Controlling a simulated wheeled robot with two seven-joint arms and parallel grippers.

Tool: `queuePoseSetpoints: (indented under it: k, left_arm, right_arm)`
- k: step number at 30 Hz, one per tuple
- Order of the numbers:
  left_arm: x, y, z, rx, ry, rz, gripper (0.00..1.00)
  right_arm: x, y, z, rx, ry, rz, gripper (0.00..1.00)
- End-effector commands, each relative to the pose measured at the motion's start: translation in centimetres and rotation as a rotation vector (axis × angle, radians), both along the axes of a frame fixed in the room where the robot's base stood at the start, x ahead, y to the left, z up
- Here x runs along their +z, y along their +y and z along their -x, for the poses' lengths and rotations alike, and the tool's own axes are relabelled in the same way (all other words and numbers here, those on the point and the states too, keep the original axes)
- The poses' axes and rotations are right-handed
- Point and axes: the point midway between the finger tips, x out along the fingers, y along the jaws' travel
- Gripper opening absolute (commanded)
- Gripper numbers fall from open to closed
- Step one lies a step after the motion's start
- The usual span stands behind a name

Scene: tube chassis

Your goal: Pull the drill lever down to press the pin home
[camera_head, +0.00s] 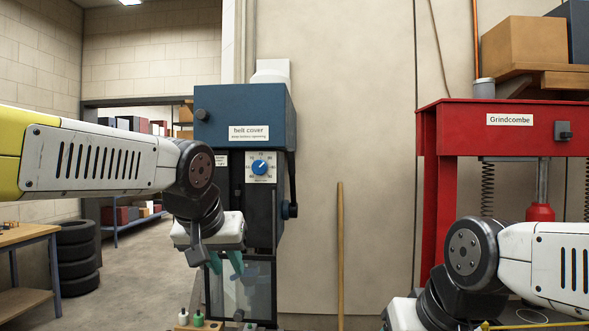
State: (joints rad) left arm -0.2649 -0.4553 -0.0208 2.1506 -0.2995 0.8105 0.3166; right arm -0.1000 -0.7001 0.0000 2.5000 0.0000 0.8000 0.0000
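The drill press (245,117) has a blue head labelled "belt cover" and a dial with a blue knob on its front. I cannot make out the pin.
A red press (500,117) labelled "Grindcombe" stands on the right. A wooden pole (340,255) leans at the wall. Stacked tyres (77,258) and a bench (30,233) are on the left.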

Motion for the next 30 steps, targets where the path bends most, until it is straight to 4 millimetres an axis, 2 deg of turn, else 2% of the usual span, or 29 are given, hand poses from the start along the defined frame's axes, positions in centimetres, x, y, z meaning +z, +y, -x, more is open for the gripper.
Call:
queuePoseSetpoints:
  k: [1, 3, 6, 9, 13, 15, 19, 30]
  left_arm:
    - [3.0, -1.1, -3.7, 0.012, -0.048, -0.019, 0.29]
    - [7.0, -2.4, -8.1, 0.05, -0.127, -0.032, 0.29]
    - [12.3, -5.1, -13.5, 0.103, -0.245, -0.033, 0.29]
    - [16.6, -7.8, -17.3, 0.145, -0.353, -0.018, 0.29]
    - [20.3, -10.6, -20.0, 0.179, -0.451, 0.006, 0.29]
    - [21.4, -11.4, -20.7, 0.189, -0.48, 0.016, 0.29]
    - [21.7, -11.6, -21.6, 0.199, -0.497, 0.02, 0.29]
    - [19.5, -11.1, -26.7, 0.199, -0.495, 0.02, 0.29]
  right_arm:
    - [0.0, 0.0, 0.0, 0.0, 0.0, 0.0, 0.59]
    - [0.0, 0.0, 0.0, 0.0, 0.0, 0.0, 0.59]
    - [0.0, 0.0, 0.0, 0.0, 0.0, 0.0, 0.59]
    - [0.0, 0.0, 0.0, 0.0, 0.0, 0.0, 0.59]
    - [0.0, 0.0, 0.0, 0.0, 0.0, 0.0, 0.59]
    - [0.0, 0.0, 0.0, 0.0, 0.0, 0.0, 0.59]
    - [0.0, 0.0, 0.0, 0.0, 0.0, 0.0, 0.59]
    - [0.0, 0.0, 0.0, 0.0, 0.0, 0.0, 0.59]
